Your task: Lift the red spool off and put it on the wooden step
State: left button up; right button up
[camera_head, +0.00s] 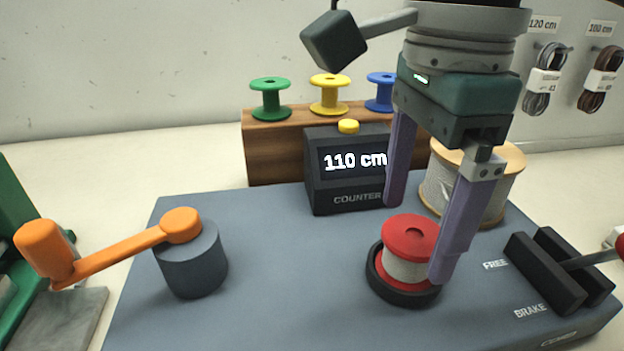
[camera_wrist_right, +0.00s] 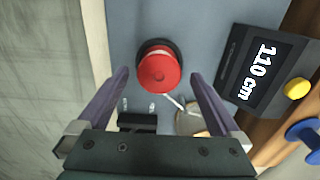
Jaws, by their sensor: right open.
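The red spool (camera_head: 408,240), wound with pale grey cord, sits upright in a black round holder (camera_head: 385,290) on the blue-grey machine top. It also shows from above in the right wrist view (camera_wrist_right: 158,72). My right gripper (camera_head: 415,240) is open and points down at the spool; in its wrist view (camera_wrist_right: 160,82) the spool lies between and just beyond the two purple fingers. I cannot tell whether a finger touches it. The wooden step (camera_head: 277,150) stands behind the machine and bears a green, a yellow and a blue spool. My left gripper is out of view.
A black counter box (camera_head: 325,195) reading 110 cm stands between the red spool and the step. A large cord reel (camera_head: 500,190) is behind my right gripper. An orange crank (camera_head: 120,255) is at left, a black FREE/BRAKE lever block (camera_head: 545,275) at right.

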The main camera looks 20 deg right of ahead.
aim_at(411, 234)
jog(key=shift+a+f, duration=0.1)
jog(key=shift+f, duration=1.45)
grip_shut()
